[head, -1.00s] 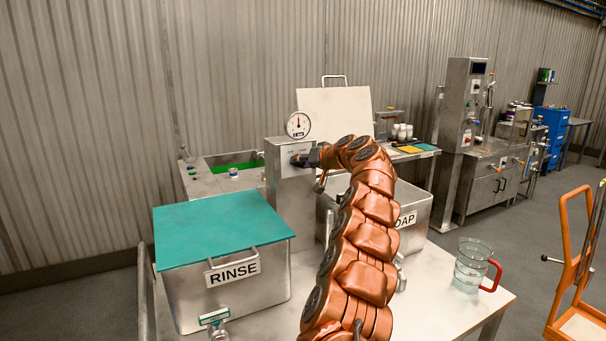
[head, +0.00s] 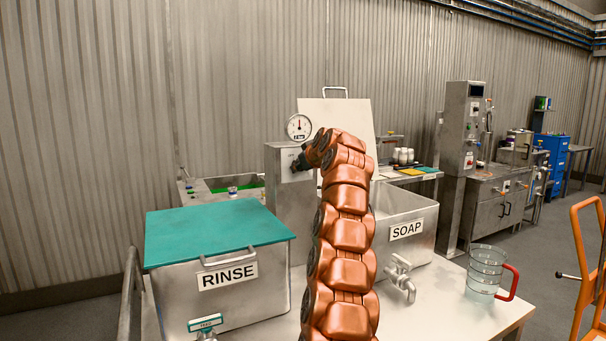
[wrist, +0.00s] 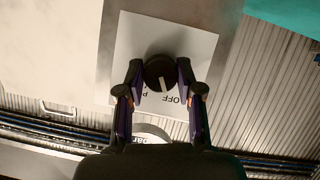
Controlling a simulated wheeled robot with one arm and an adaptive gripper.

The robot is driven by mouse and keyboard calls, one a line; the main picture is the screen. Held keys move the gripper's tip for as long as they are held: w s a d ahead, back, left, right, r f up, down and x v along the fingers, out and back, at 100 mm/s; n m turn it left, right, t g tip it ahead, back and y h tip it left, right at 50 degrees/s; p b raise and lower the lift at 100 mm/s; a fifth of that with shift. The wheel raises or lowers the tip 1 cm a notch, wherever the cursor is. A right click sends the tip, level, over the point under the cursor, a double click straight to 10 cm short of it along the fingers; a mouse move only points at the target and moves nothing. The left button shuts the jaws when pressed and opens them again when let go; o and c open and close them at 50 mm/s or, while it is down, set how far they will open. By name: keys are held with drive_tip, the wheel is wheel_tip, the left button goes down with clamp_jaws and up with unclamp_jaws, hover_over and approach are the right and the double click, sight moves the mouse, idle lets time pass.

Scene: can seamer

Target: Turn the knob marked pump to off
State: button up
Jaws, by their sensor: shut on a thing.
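The black pump knob (wrist: 160,74) with a pale pointer line sits on a white label plate (wrist: 195,48) in the wrist view. "OFF" and part of another word show on the plate, upside down. My gripper (wrist: 160,78) has a finger on each side of the knob and is shut on it. The pointer line is nearly upright in the wrist view, tilted slightly. In the head view the knob is hidden behind my gripper (head: 299,163), which is at the front of the steel pump box (head: 293,205).
A round gauge (head: 298,127) stands on top of the box. The RINSE tank (head: 222,297) with a teal lid is at front left. The SOAP tank (head: 420,246) is to the right of my arm. A glass jug (head: 484,272) with a red handle stands at the table's right.

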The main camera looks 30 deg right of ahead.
drive_tip(key=shift+h, duration=0.3)
idle(0.4)
drive_tip(key=o, duration=1.2)
drive_tip(key=shift+c, duration=0.2)
drive_tip(key=shift+r, duration=0.1)
drive_tip(key=v, duration=1.2)
drive_tip(key=shift+d, duration=0.1)
